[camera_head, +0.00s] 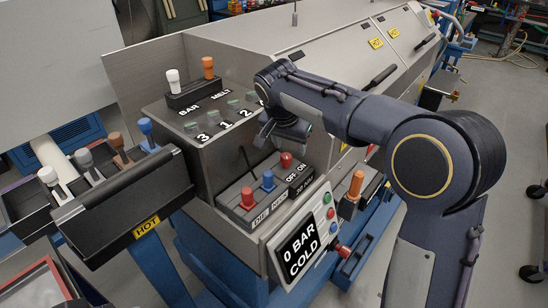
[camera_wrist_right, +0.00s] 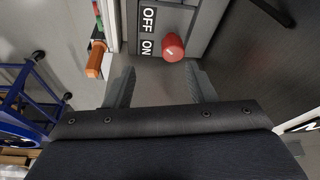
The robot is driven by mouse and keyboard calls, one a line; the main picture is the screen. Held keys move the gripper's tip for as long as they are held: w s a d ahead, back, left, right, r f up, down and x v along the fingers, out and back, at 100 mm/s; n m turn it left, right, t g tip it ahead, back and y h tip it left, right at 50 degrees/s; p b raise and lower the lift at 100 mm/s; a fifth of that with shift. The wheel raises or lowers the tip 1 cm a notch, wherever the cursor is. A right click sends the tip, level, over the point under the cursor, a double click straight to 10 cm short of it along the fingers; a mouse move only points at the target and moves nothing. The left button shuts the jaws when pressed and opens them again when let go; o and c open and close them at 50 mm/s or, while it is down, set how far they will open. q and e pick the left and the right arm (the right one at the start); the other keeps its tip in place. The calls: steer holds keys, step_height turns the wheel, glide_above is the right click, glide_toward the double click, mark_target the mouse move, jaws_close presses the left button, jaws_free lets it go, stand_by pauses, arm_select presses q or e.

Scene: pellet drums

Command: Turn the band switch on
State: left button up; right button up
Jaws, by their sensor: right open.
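The band switch appears to be the red knob (camera_head: 286,160) beside the OFF/ON label (camera_head: 297,172) on the machine's sloped panel. In the right wrist view the red knob (camera_wrist_right: 173,47) sits beside the word ON, with OFF above it on the label (camera_wrist_right: 148,32). My right gripper (camera_head: 284,138) is above and just behind the knob in the head view, its fingers partly hidden by its own body. In the right wrist view the gripper (camera_wrist_right: 161,78) is open and empty, with the knob beyond its fingertips. My left gripper is not in view.
White (camera_head: 173,80) and orange (camera_head: 208,68) levers stand above. A display (camera_head: 302,245) reads 0 BAR COLD. An orange handle (camera_head: 355,186) is to the right; a HOT tray (camera_head: 125,200) is left.

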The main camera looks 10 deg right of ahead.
mark_target(286, 156)
steer(key=x, duration=0.2)
steer(key=a+x, duration=0.1)
steer(key=x, duration=0.2)
steer(key=w+x, duration=0.1)
steer(key=x, duration=0.2)
steer(key=shift+w+a+p, duration=0.1)
steer(key=shift+a+p, duration=0.15)
steer(key=shift+p, duration=0.1)
steer(key=shift+c, duration=0.4)
steer(key=shift+r, duration=0.1)
steer(key=c, duration=0.9)
